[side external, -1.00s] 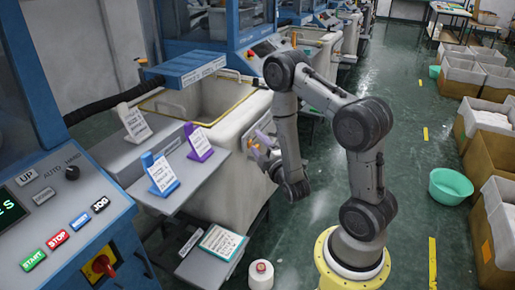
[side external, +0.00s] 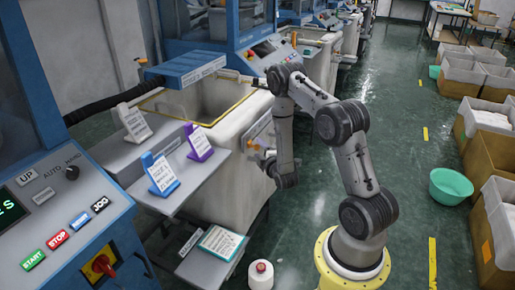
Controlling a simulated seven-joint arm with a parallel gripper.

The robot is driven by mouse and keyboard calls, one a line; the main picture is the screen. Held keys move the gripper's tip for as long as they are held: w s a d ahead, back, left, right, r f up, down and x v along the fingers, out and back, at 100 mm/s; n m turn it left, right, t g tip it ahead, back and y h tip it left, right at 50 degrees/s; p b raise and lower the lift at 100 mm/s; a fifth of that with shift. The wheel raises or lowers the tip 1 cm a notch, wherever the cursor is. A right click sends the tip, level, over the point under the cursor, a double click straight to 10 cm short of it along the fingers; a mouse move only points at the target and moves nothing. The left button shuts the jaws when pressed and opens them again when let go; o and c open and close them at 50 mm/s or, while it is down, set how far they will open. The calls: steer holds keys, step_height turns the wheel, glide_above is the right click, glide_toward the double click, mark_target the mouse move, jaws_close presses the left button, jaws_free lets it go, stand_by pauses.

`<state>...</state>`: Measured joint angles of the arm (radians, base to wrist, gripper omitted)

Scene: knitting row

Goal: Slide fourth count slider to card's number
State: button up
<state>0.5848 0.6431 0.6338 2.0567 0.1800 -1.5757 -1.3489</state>
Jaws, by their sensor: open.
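My gripper (side external: 258,150) is small in the side external view, at the end of my arm beside the pale bin. Its orange-and-pale tips are open, and I see nothing held between them. A grey panel (side external: 262,132) shows just above it; I cannot tell whether they touch. No count slider can be made out clearly. Printed cards stand on the grey shelves: a white one (side external: 133,122), one on a blue stand (side external: 160,173) and one on a purple stand (side external: 199,143). Their print is too small to read, and I cannot tell which is the task's card.
A deep pale bin (side external: 228,150) stands left of my arm. A teal-edged sheet (side external: 221,243) lies on a low shelf, with a white-and-red spool (side external: 261,273) on the floor. A control panel (side external: 60,215) fills the left. A green basin (side external: 450,186) and boxes stand right.

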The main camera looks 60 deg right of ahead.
steer(key=shift+x, duration=1.25)
jaws_close()
stand_by(0.5)
